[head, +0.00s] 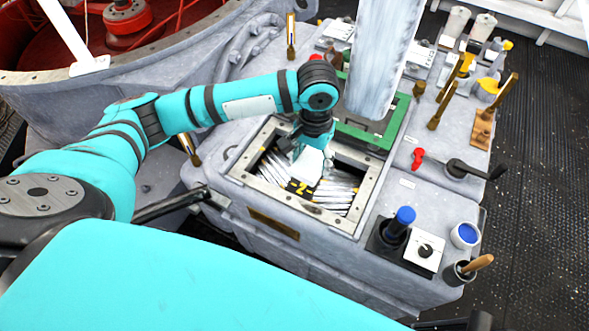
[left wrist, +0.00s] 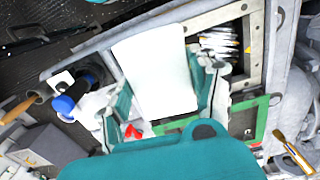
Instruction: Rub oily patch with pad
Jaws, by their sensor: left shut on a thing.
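My left gripper (head: 308,146) is shut on a white pad (head: 308,167). It holds the pad over a square framed opening (head: 264,131) in the grey deck unit. In the left wrist view the pad (left wrist: 155,65) sticks out as a pale rectangle between the two fingers of my left gripper (left wrist: 165,98). Whether the pad touches anything below is unclear. I cannot make out an oily patch; the arm and pad may cover it. My right gripper does not show.
White strips (head: 336,192) and a yellow-black tag (head: 299,187) lie in the opening. A green frame (head: 378,138) with a tall pale column (head: 384,50) stands behind. A blue-topped handle (head: 405,215), a blue-filled cup (head: 465,235) and a wooden-handled tool (head: 478,263) are at right.

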